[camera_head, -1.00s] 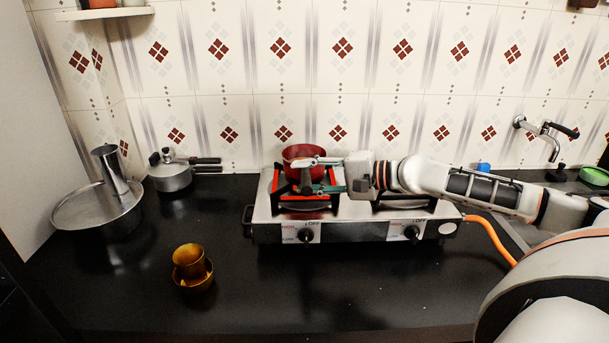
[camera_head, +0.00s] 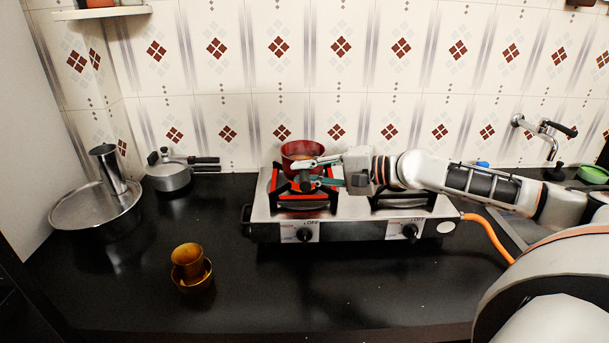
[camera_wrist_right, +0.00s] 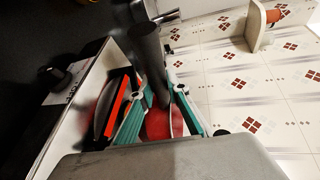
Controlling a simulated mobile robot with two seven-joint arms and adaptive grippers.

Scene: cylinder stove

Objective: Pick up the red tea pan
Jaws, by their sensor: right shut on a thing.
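The red tea pan (camera_head: 302,148) is upright over the left burner of the stove (camera_head: 350,233). My right gripper (camera_head: 307,171) is at its front side, shut on its dark handle (camera_wrist_right: 148,52). In the right wrist view, the handle runs between the teal fingers of my right gripper (camera_wrist_right: 160,95), and part of the red pan body (camera_wrist_right: 158,122) shows blurred between them. The gripper hides the pan's lower front, so I cannot tell whether the pan touches the burner grate. My left gripper is not in view.
A brass cup (camera_head: 188,262) in a bowl stands on the black counter at front left. A pressure cooker (camera_head: 168,177) and a large steel pot (camera_head: 85,212) are at back left. An orange gas hose (camera_head: 490,235) leaves the stove's right side. The tiled wall is close behind.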

